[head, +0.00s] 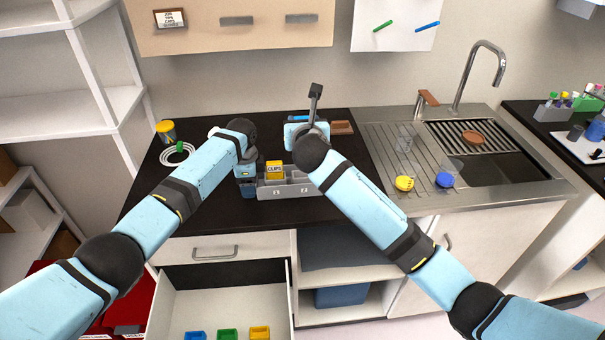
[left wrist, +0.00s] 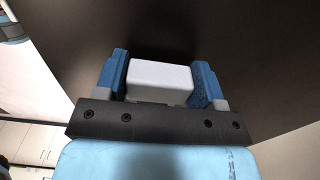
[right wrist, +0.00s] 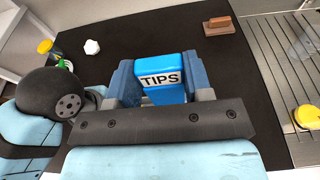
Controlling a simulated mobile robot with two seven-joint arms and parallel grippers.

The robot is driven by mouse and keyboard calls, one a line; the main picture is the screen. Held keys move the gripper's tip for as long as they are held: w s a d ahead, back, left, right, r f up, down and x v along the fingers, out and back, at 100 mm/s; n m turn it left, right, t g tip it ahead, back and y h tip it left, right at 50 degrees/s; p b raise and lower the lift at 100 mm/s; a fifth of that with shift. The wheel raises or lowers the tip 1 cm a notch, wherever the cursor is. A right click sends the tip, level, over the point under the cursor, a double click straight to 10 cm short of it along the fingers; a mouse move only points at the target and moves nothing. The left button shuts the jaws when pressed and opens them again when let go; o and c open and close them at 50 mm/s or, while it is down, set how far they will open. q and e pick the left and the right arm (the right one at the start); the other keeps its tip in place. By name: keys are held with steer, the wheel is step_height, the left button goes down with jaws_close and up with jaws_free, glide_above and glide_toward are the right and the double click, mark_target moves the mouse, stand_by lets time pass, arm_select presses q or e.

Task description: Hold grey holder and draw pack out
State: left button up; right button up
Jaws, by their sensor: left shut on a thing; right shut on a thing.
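The grey holder (head: 290,190) stands on the black counter, with a yellow CLIPS pack (head: 274,170) upright in its left part. My left gripper (head: 247,187) is at the holder's left end. In the left wrist view its blue fingers are shut on a pale grey block (left wrist: 160,80), which looks like the end of the holder. My right gripper (right wrist: 160,78) is shut on a blue pack labelled TIPS (right wrist: 163,68). In the right wrist view no holder wall shows around this pack, and its lower part is hidden. In the head view my right wrist hides most of that grip.
A brown block (head: 342,128) lies at the back of the counter. A yellow-lidded jar (head: 166,131) and a white cable coil (head: 177,154) are at the left. The sink (head: 475,150) is at the right. An open drawer (head: 222,305) with small coloured bins juts out below.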

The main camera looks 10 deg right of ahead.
arm_select(q)
steer(key=o, duration=1.4)
steer(key=shift+o, duration=0.2)
steer(key=shift+r, duration=0.1)
step_height(320, 180, up, 12)
steer(key=shift+s, duration=0.1)
